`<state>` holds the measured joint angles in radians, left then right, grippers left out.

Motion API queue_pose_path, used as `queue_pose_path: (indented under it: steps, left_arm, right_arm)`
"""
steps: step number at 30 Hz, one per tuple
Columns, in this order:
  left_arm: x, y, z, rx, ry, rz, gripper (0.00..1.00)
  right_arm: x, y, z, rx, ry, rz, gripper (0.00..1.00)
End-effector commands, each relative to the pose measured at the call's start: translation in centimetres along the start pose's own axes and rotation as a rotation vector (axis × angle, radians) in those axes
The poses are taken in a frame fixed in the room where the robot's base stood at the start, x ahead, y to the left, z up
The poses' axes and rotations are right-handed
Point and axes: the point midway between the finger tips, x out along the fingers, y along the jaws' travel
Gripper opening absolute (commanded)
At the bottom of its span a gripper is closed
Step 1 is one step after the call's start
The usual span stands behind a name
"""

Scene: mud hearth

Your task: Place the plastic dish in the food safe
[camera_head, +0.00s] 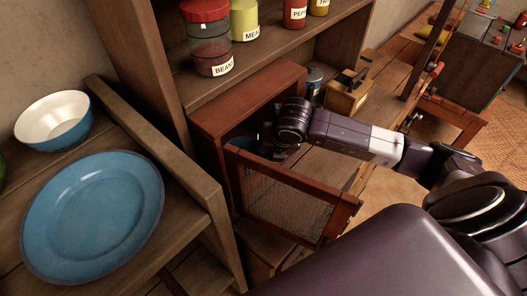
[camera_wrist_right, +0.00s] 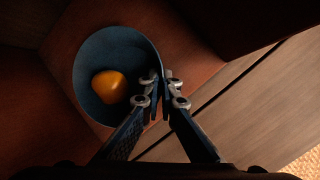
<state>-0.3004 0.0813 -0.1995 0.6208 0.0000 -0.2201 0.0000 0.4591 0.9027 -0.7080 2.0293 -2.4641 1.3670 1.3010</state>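The food safe (camera_head: 240,103) is a red-brown cabinet with a mesh door (camera_head: 290,203), which stands open. The plastic dish (camera_wrist_right: 88,62) is a round blue bowl with an orange, rounded item (camera_wrist_right: 110,86) in it. In the right wrist view it is inside the red-brown walls of the safe. A bit of blue (camera_head: 243,143) shows in the safe's opening in the head view. My right gripper (camera_wrist_right: 160,84) reaches into the safe, its fingers closed together on the dish's right rim. The wrist and door hide most of the dish in the head view. My left gripper is out of view.
A blue plate (camera_head: 92,215) and a white-lined bowl (camera_head: 53,117) rest on the wooden shelf at left. Several labelled jars, including a red-lidded one (camera_head: 209,50), stand above the safe. A wooden box (camera_head: 347,97) sits right of it.

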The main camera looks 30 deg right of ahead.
Motion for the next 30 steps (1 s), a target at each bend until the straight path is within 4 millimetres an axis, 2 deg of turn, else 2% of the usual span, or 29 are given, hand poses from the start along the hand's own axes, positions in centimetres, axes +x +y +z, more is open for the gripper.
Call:
queue_pose_path:
  steps: [9,15,25,30]
  left_arm:
    - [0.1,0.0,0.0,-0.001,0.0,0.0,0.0]
    - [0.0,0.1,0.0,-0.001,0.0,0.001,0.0]
    - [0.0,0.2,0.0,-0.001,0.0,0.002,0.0]
    - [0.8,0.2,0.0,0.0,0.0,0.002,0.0]
  right_arm:
    - [0.3,-0.1,-0.1,0.0,-0.001,0.001,0.0]
    - [0.3,-0.1,-0.1,0.0,-0.001,0.001,0.22]
    - [0.0,-0.1,-0.1,0.0,-0.002,0.001,0.22]
    - [-2.0,-0.1,-0.1,-0.001,-0.004,0.004,0.22]
